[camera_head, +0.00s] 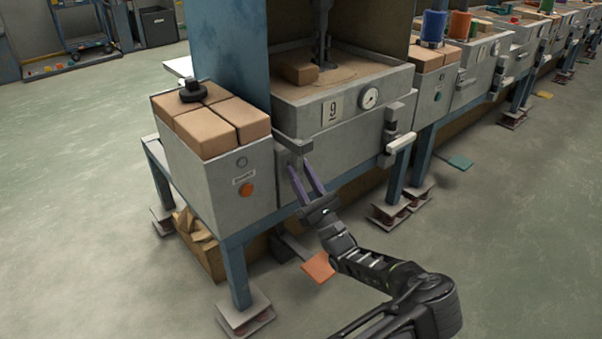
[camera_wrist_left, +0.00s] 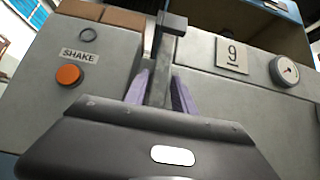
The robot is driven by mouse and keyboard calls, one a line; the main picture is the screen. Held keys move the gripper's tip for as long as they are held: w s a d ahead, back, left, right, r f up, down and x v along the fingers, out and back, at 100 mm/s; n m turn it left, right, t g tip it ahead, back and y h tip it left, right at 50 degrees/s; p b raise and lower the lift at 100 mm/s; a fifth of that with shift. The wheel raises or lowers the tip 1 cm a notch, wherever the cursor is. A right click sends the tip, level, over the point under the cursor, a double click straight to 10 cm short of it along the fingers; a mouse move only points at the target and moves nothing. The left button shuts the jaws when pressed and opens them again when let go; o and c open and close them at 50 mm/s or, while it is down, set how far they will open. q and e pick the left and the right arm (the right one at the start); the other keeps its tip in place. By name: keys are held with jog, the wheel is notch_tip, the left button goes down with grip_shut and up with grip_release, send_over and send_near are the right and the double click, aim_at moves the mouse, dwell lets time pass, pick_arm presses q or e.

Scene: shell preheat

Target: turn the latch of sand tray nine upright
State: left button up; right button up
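Sand tray nine (camera_head: 340,128) is a grey box with a "9" plate (camera_head: 332,110) on its front; the plate also shows in the wrist view (camera_wrist_left: 232,55). At its left front corner is a grey latch (camera_head: 299,145). In the wrist view the latch (camera_wrist_left: 161,72) is a bar with a block at its top end, running down between my fingers. My left gripper (camera_head: 306,180) has its two purple fingers apart, one on each side of the bar. I cannot tell whether either finger touches it. My right gripper is not in view.
A grey box with tan blocks (camera_head: 222,125) and an orange SHAKE button (camera_head: 246,190) stands close to the left. A gauge (camera_head: 369,98) and a second latch (camera_head: 391,120) are to the right.

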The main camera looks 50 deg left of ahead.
pick_arm(q)
jog(key=shift+o, duration=1.1)
jog(key=v, duration=0.7)
jog(key=shift+d+f+p, duration=0.3)
jog(key=shift+p, duration=0.1)
